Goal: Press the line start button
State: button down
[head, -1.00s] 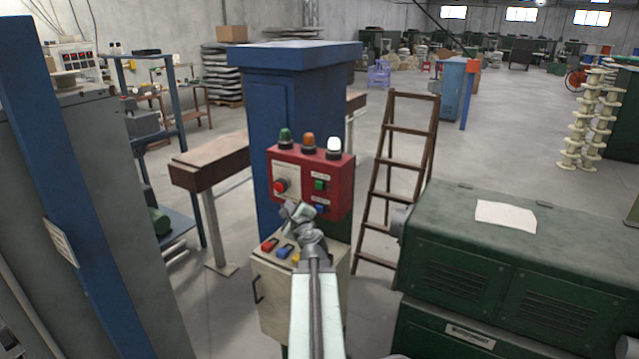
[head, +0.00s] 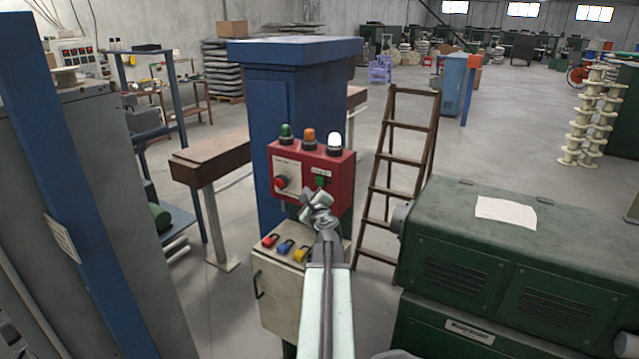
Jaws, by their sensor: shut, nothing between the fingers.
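A red control box (head: 334,165) is mounted on the blue column. It carries a red button (head: 281,183) on a pale plate at its left and a green button (head: 320,182) at its right; the labels are too small to read. My gripper (head: 312,196) is shut and empty, in front of the box's lower right part, just below the green button in the picture. It hides the spot below that button. I cannot tell whether it touches the box.
Green, orange and white lamps (head: 309,138) stand on the box. Below is a pale cabinet (head: 275,292) with red, blue and yellow buttons (head: 285,247). A wooden ladder (head: 405,160) and green machine (head: 500,260) stand right, a grey cabinet (head: 120,200) left.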

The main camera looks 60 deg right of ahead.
jog(key=shift+d, duration=2.25)
jog(key=shift+d, duration=0.15)
jog(key=shift+d, duration=0.3)
jog(key=shift+d, duration=0.45)
dwell(0.6)
jog(key=shift+a, duration=0.9)
jog(key=a, duration=0.5)
